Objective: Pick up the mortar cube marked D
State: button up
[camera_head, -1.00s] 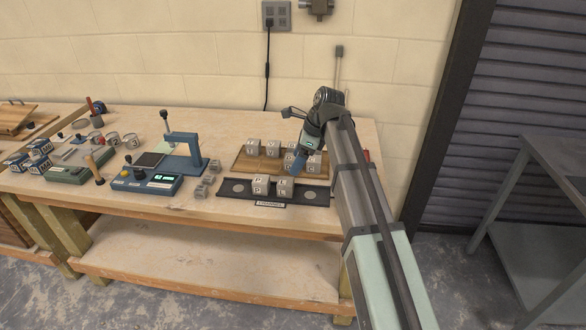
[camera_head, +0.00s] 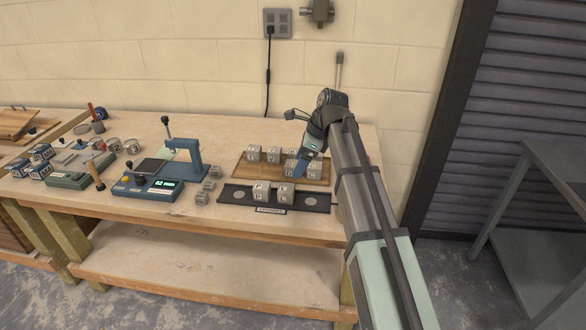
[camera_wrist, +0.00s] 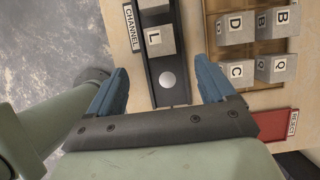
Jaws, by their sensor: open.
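The cube marked D (camera_wrist: 235,27) is a grey mortar cube on a wooden board (camera_head: 241,172), seen at the upper right of the wrist view. Cube C (camera_wrist: 237,72) sits next to it, with cubes B (camera_wrist: 280,20) and Q (camera_wrist: 277,68) beyond. My gripper (camera_wrist: 162,88) is open and empty, its two blue fingers spread over the end of the black channel rail (camera_wrist: 160,100). D lies outside the fingers, up and to the right of them. In the head view my gripper (camera_head: 298,168) partly hides the cubes on the board.
Cube L (camera_wrist: 160,40) stands in the channel rail, with another cube (camera_head: 261,190) beside it. A red reject area (camera_wrist: 275,124) lies past C and Q. A blue measuring device (camera_head: 148,188) and small loose cubes (camera_head: 202,197) are to the left.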

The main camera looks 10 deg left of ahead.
dwell(0.4)
jog(key=c, duration=0.3)
jog(key=shift+w, duration=0.1)
send_near(292, 163)
jog(key=x, duration=0.4)
jog(key=shift+w+d+f, duration=0.1)
jog(key=shift+w+f, duration=0.05)
jog(key=shift+f, duration=0.25)
jog(key=shift+x, duration=2.75)
